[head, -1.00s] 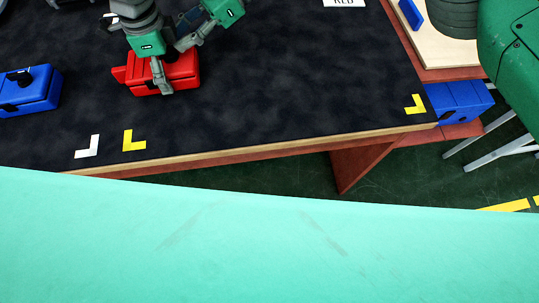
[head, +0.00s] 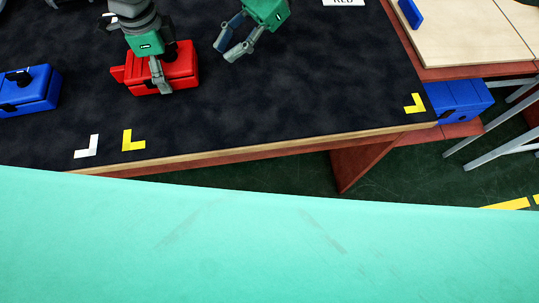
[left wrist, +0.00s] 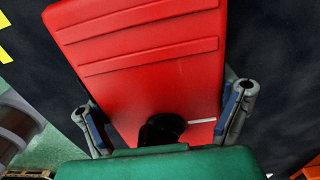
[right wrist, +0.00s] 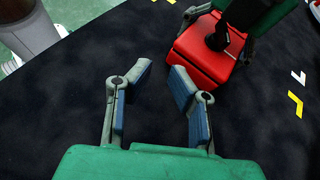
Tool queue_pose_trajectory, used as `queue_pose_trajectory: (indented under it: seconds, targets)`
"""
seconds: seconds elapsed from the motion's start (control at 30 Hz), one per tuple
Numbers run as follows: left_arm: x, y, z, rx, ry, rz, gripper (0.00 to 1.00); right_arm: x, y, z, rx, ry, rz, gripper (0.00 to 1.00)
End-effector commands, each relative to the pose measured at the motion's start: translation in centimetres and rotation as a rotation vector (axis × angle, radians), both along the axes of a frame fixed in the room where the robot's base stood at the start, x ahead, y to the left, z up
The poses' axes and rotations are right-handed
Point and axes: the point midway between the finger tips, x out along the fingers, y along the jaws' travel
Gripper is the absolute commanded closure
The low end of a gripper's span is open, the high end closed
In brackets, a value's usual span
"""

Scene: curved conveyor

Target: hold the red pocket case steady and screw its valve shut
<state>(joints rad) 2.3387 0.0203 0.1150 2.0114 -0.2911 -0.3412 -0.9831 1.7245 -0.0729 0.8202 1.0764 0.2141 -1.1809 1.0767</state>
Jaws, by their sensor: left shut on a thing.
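The red pocket case (head: 180,72) lies on the dark tabletop. My left gripper (head: 158,75) is shut on it from above, its fingers on opposite sides of the case in the left wrist view (left wrist: 165,115). The case's black valve knob (left wrist: 160,130) shows there beside a thin white line; it also shows in the right wrist view (right wrist: 216,38). I cannot tell how far the valve is turned. My right gripper (head: 234,47) is open and empty, to the right of the case and apart from it; its spread fingers show in the right wrist view (right wrist: 160,82).
A blue case (head: 30,90) with a black knob lies to the left. Another blue case (head: 460,100) sits beyond the table's right edge. White (head: 87,146) and yellow (head: 133,141) corner marks lie near the front edge.

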Motion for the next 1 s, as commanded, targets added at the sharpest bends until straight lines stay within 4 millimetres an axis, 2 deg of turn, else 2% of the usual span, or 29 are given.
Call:
queue_pose_trajectory:
  seconds: [0.4,1.0]
  targets:
    - [0.0,0.0,0.0,0.000,0.000,0.000,0.64,-7.3,-3.0,-3.1,-0.007,-0.078,0.149,0.83]
    - [0.1,0.0,0.0,0.000,0.000,0.000,0.64,-17.5,-8.0,-5.4,0.022,-0.154,0.352,0.83]
